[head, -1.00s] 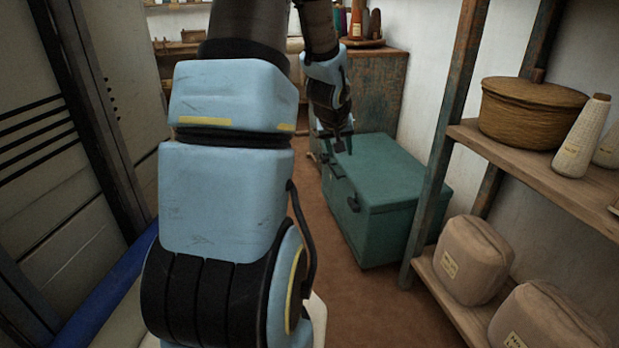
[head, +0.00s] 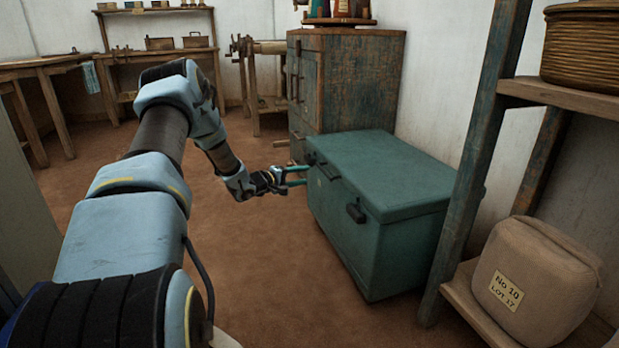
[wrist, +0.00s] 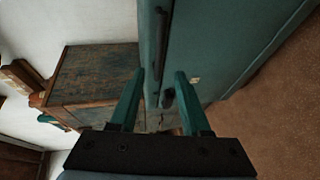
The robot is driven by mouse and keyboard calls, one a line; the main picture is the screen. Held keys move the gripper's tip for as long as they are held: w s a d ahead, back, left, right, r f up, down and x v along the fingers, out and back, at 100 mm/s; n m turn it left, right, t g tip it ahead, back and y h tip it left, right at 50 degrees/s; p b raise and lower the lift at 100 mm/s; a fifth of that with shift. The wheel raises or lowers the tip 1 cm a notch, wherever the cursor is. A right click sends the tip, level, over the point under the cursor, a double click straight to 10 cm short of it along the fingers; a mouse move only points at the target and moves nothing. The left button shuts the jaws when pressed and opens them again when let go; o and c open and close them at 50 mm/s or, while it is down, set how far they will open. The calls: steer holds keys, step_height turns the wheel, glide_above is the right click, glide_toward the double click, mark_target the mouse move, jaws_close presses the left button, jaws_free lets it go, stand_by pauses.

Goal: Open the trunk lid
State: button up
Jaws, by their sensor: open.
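The teal trunk (head: 345,235) stands on the floor right of centre in the head view, its lid (head: 390,170) shut. Dark fittings sit along its front, one a handle (head: 355,212) near the right corner. My gripper (head: 304,175) is open and empty, its fingers pointing at the trunk's front near the far-left end, just below the lid edge. I cannot tell if they touch it. In the wrist view the two teal fingers (wrist: 159,75) are spread, with the trunk (wrist: 215,45) beyond them and a dark bar-like fitting (wrist: 158,40) ahead between the tips.
A worn wooden cabinet (head: 365,85) stands right behind the trunk. A shelf post (head: 480,150) is close to its right side, with a labelled sack (head: 537,280) on the low shelf. Workbenches (head: 50,70) line the back. The brown floor (head: 260,270) before the trunk is clear.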

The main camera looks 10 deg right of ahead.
mark_target(322, 171)
steer(key=shift+b+x, duration=1.7)
steer(key=shift+x, duration=3.65)
jaws_close()
